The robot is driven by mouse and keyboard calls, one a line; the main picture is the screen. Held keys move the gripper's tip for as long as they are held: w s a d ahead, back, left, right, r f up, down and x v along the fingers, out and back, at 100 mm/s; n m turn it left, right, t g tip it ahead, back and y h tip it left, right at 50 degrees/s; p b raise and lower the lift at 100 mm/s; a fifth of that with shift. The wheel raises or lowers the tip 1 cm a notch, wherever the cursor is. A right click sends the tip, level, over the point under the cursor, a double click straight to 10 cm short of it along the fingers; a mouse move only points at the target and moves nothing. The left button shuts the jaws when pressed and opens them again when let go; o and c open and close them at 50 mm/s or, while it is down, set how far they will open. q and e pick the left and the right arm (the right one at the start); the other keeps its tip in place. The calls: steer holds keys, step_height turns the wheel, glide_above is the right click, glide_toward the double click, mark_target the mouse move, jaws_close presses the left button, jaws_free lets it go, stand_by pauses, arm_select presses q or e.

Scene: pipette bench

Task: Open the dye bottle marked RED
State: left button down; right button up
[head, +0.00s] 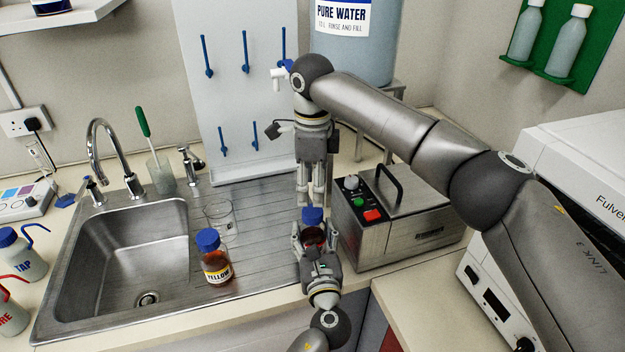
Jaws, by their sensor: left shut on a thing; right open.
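A small dark dye bottle with a blue cap (313,215) stands upright by the right end of the steel drainer. My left gripper (314,238) is shut around its body from the front. Its label is hidden by the gripper, so I cannot read its mark. My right gripper (311,197) points down just above the cap, open and empty. Another dye bottle (215,262), brown with a blue cap and labelled YELLOW, stands to the left on the drainer.
A glass beaker (221,222) stands behind the YELLOW bottle. The sink (140,262) is to the left. A steel bath with a black handle (402,222) stands close to the right of the grippers. A pegboard (240,110) rises behind.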

mark_target(312, 210)
step_height(312, 210, down, 7)
steer(key=shift+f, duration=0.1)
stand_by(0.3)
